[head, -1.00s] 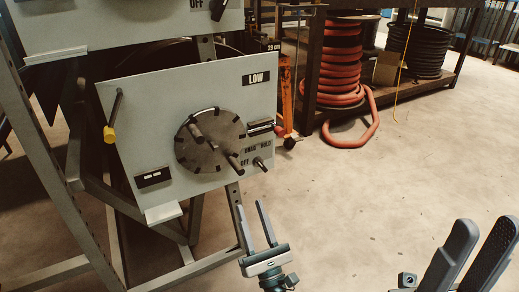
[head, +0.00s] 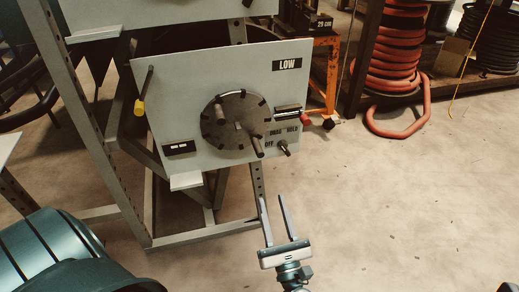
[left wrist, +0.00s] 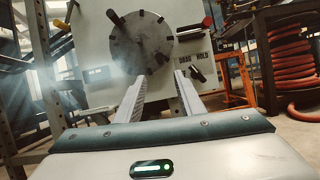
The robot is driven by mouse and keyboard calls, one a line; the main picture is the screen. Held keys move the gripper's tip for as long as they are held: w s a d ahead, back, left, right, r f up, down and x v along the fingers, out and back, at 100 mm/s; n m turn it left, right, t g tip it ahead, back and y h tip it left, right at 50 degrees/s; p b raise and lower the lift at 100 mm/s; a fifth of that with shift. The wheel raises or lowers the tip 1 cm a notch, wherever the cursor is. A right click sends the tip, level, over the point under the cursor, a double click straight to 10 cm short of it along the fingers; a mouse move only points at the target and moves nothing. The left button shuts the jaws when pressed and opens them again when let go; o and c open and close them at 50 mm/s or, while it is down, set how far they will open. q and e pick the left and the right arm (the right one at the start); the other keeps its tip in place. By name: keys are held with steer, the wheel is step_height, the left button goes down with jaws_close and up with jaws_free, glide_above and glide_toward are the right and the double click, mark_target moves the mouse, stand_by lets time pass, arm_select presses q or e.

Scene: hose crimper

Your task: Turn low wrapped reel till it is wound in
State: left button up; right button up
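The low panel (head: 160,80) is a grey plate labelled LOW on a metal frame. Its dark notched disc (head: 218,128) has a crank handle (head: 257,149) sticking out toward me at its lower right and another peg near its centre. The disc also shows in the left wrist view (left wrist: 128,45). A small selector knob (head: 284,150) sits by the OFF, DRAG and HOLD marks. My left gripper (head: 273,199) is open and empty, in front of and below the panel, its fingers pointing up. In the left wrist view its fingers (left wrist: 160,76) are spread below the disc. My right gripper is out of view.
A yellow-tipped lever (head: 140,107) hangs at the panel's left, and a red-tipped handle (head: 305,119) projects at its right. An orange stand (head: 331,75) and a red hose coil (head: 396,60) stand behind. The floor at right is clear.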

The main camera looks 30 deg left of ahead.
mark_target(259, 150)
arm_select(q)
steer(key=x, duration=1.6)
steer(key=shift+w+a+r, duration=0.1)
steer(key=shift+r, duration=0.05)
steer(key=shift+w+a+r, duration=0.15)
steer(key=shift+w+a, duration=0.1)
steer(key=shift+c, duration=0.5)
